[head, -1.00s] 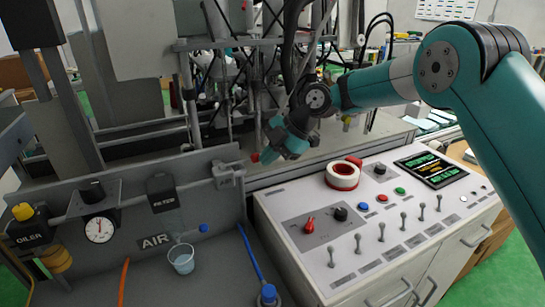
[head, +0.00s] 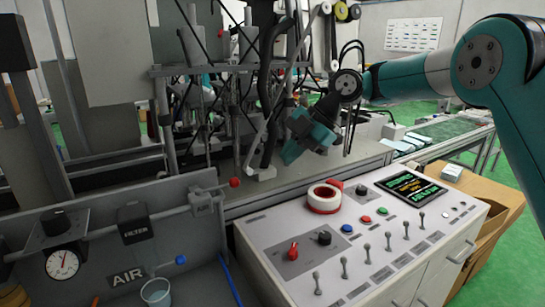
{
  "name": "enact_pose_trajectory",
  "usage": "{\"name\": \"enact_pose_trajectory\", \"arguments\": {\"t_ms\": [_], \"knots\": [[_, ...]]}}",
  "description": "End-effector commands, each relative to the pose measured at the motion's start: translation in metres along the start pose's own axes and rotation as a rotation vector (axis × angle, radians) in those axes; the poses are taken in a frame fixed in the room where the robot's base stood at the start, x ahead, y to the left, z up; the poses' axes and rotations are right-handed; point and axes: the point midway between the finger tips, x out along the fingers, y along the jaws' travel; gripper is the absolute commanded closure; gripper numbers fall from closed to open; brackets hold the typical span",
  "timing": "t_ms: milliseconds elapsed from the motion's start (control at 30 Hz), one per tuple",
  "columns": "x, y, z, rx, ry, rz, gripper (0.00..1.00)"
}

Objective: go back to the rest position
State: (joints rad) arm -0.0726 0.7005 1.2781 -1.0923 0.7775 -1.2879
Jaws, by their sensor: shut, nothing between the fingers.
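My teal arm reaches in from the right edge of the head view and bends down at its wrist. My gripper (head: 290,153) hangs at the end of it, pointing down and to the left. It is shut and holds nothing that I can see. It is above and behind the white control console (head: 262,228), in front of the machine frame, and looks clear of the console top. Its fingertips are small and dark here, hard to make out.
A cup (head: 156,291) is below.

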Motion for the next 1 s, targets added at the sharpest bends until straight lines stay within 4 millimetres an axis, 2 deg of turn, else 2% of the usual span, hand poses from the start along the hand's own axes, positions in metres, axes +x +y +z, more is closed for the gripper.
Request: {"name": "enact_pose_trajectory", "arguments": {"t_ms": [133, 267, 400, 500, 600, 733, 833, 1000], "knots": [[-0.023, -0.017, -0.047, 0.256, -0.035, -0.012, 1.00], [-0.041, -0.061, -0.100, 0.617, -0.095, -0.020, 1.00], [-0.054, -0.128, -0.147, 1.015, -0.179, -0.011, 1.00], [-0.057, -0.181, -0.170, 1.264, -0.241, 0.008, 1.00], [-0.058, -0.227, -0.184, 1.457, -0.295, 0.031, 1.00], [-0.057, -0.265, -0.192, 1.612, -0.340, 0.057, 1.00], [-0.056, -0.277, -0.193, 1.660, -0.356, 0.067, 1.00], [-0.055, -0.279, -0.193, 1.671, -0.358, 0.067, 1.00]]}}
